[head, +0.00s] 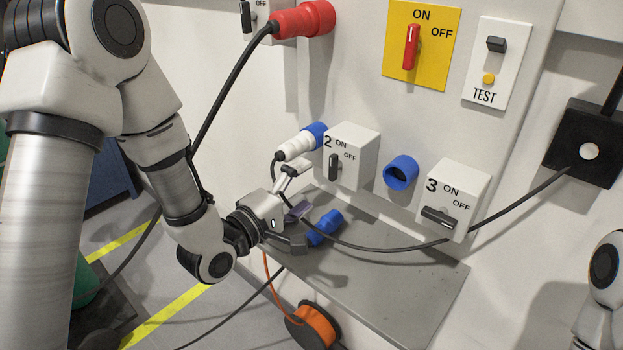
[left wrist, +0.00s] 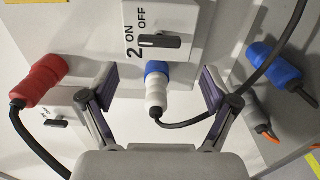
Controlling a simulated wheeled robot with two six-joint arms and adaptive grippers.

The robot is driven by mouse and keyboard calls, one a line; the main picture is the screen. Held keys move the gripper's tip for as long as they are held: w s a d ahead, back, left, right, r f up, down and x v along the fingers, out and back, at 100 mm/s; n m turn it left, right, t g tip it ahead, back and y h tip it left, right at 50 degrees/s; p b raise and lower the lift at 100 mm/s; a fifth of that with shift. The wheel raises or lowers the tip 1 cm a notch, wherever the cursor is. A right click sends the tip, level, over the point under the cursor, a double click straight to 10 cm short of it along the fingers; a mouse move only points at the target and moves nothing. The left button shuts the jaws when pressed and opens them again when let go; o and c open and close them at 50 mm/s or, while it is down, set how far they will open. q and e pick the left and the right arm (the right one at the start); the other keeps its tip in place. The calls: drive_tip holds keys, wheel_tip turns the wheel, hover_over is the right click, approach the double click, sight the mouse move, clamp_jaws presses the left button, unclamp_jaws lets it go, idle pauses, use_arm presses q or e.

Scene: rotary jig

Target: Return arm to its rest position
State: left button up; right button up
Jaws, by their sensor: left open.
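My left gripper (head: 303,207) is open at the wall in front of socket box 2 (head: 352,157). In the left wrist view the open fingers (left wrist: 158,88) appear on either side of a white plug (left wrist: 156,90) with a black cable. No contact with the plug is visible. In the head view the white plug (head: 297,145) sits in a blue socket at the left of box 2, just above the upper finger. A blue connector (head: 326,227) lies on the grey shelf beside the lower finger. My right arm shows only at the right edge; its gripper is out of view.
A black cable crosses behind the gripper toward a black box (head: 585,142). A red plug (head: 303,18) with a hanging cable is above. Box 3 (head: 453,195) and an empty blue socket (head: 401,172) are right. The shelf's front (head: 390,300) is clear above an orange reel (head: 313,326).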

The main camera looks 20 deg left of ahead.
use_arm(q)
drive_tip(key=s+f+m+g+y, duration=0.1)
drive_tip(key=s+f+g, duration=0.35)
drive_tip(key=f, duration=0.95)
drive_tip(key=s+f+g+y, duration=0.25)
drive_tip(key=s+f, duration=0.25)
drive_tip(key=f, duration=0.8)
drive_tip(key=s+a+f+m+g+y, duration=0.1)
drive_tip(key=s+a+f+m+g, duration=0.1)
drive_tip(key=s+f+m+g, duration=0.3)
drive_tip(key=s+a+f+m+g+y, duration=0.1)
drive_tip(key=s+f+m+g, duration=0.4)
drive_tip(key=s, duration=0.9)
wheel_tip(320, 180, down, 2)
drive_tip(key=a+m, duration=0.1)
drive_tip(key=m, duration=0.1)
drive_tip(key=shift+a+m+y, duration=0.25)
drive_tip(key=shift+m+y, duration=0.1)
drive_tip(key=shift+m, duration=0.05)
drive_tip(key=shift+w+f, duration=0.1)
